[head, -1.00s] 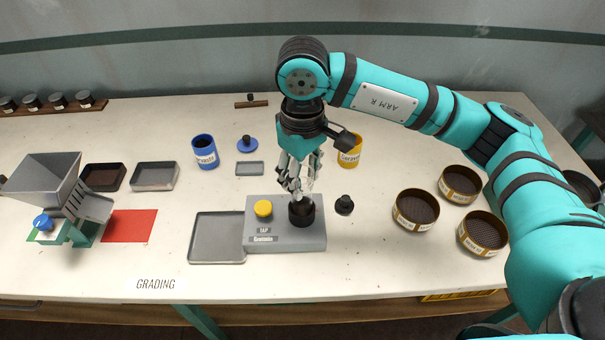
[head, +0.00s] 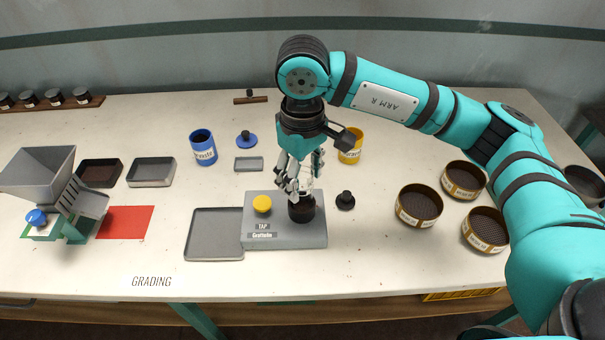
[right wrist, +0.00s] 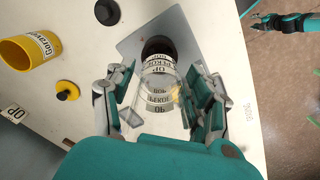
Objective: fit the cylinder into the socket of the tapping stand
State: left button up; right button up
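The tapping stand (head: 285,236) is a grey block with a yellow button (head: 262,204) and a round black socket (head: 302,210). The clear cylinder (right wrist: 160,88), with printed label bands, stands roughly upright with its lower end at the socket; how deep it sits is hidden. My right gripper (head: 302,176) is around the cylinder just above the socket. In the right wrist view its fingers (right wrist: 162,100) are spread on both sides, with gaps beside the cylinder. A small teal and black arm end at that view's top right appears to be my left gripper (right wrist: 258,20); its fingers are too small to read.
A grey tray (head: 214,256) touches or nearly touches the stand's left side. A black knobbed piece (head: 345,201) stands close on the right. A yellow cup (head: 351,148) is behind, and round sieves (head: 418,204) are farther right. The table in front of the stand is clear.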

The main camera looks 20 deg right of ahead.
jog(key=shift+o, duration=0.9)
notch_tip(320, 180, up, 12)
